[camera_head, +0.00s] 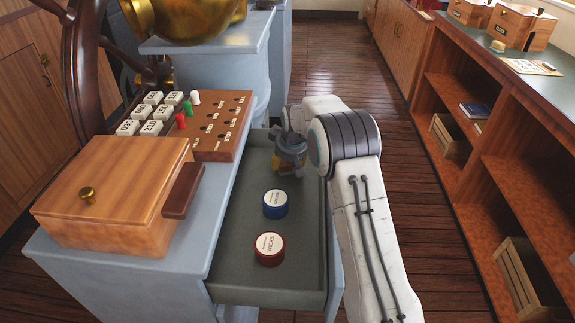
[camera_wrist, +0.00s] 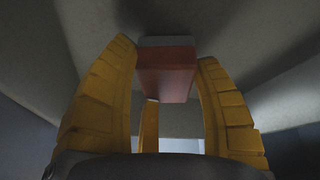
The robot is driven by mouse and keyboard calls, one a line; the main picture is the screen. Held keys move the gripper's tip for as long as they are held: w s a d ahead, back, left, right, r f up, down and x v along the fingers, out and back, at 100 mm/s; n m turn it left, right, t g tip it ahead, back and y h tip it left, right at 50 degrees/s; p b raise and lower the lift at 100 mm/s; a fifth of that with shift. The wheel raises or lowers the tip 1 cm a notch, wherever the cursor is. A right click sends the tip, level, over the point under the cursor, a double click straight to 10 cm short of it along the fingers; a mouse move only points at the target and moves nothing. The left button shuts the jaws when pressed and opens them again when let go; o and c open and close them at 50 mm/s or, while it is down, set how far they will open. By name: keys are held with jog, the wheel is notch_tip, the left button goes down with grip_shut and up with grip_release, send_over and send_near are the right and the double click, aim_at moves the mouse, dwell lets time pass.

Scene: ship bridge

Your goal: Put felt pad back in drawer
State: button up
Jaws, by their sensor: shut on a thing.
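The drawer (camera_head: 225,255) is pulled open from the grey-blue cabinet and has a grey-green inside. My gripper (camera_head: 285,168) is low at the drawer's far end, pointing down. In the wrist view, its yellow fingers are shut on the felt pad (camera_wrist: 167,82), a reddish-brown block with a grey layer. In the head view, the pad is mostly hidden by my gripper. I cannot tell whether it touches the drawer floor. A blue round tin (camera_head: 275,204) and a dark red round tin (camera_head: 269,249) stand in the drawer, nearer the camera than my gripper.
A wooden box (camera_head: 115,195) with a brass knob and a pegboard (camera_head: 215,130) with number tiles stand on the cabinet top. A ship's wheel (camera_head: 85,60) rises behind at left. Wooden shelves (camera_head: 470,130) line the right side. Floor is clear between.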

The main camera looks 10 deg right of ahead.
jog(key=shift+f, duration=0.45)
jog(key=shift+f, duration=0.1)
jog(key=o, duration=1.2)
